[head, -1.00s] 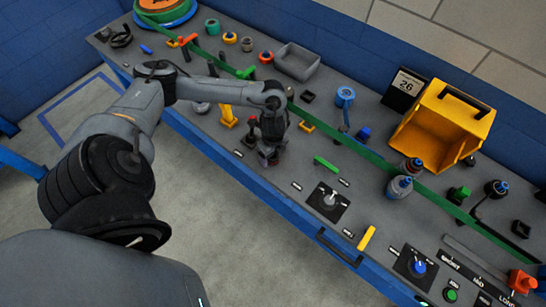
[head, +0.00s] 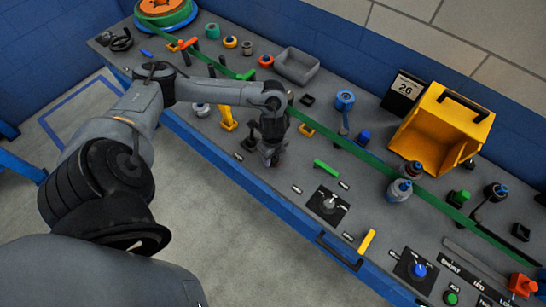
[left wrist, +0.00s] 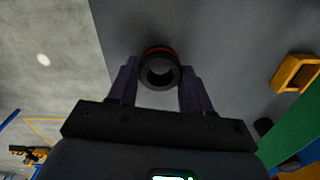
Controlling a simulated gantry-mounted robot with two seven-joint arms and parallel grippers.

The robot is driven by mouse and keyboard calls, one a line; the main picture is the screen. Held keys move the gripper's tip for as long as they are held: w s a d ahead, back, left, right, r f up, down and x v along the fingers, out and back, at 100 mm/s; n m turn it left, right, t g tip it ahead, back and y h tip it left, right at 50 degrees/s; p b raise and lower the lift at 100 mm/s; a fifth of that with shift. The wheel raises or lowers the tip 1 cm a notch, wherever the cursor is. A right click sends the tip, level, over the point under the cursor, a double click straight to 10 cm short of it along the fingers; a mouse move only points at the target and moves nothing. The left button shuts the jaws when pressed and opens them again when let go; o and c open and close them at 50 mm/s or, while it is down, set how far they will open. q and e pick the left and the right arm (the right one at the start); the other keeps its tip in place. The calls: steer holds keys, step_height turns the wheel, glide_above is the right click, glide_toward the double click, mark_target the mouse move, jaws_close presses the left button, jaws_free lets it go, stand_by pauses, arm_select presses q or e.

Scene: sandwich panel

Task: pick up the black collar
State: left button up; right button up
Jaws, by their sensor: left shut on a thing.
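My left gripper (head: 271,157) is over the near part of the workbench, to the right of the yellow upright part. In the left wrist view, the black collar (left wrist: 160,87) is a dark ring with a red band along its far edge. It sits between the two fingers, which are shut on it, and its open hole faces the camera. In the head view the collar is hard to make out among the dark fingers. I cannot tell how far it is from the bench top. My right gripper is not in view.
The grey bench top (head: 290,195) bears a green block (head: 326,167), a black knob plate (head: 327,204) and a yellow bar (head: 366,242) to the gripper's right. A yellow upright part (head: 228,119) stands to its left. A grey tray (head: 297,66) and a yellow bin (head: 440,128) stand farther back.

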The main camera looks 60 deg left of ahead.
arm_select(q)
step_height(320, 180, up, 3)
steer(key=shift+f, duration=0.1)
steer(key=w+d+r+p, duration=0.1)
steer(key=d+r+p, duration=0.5)
steer(key=d, duration=0.5)
steer(key=shift+w+d+r+p, duration=0.3)
steer(key=shift+w+r+p, duration=0.1)
steer(key=shift+r, duration=0.1)
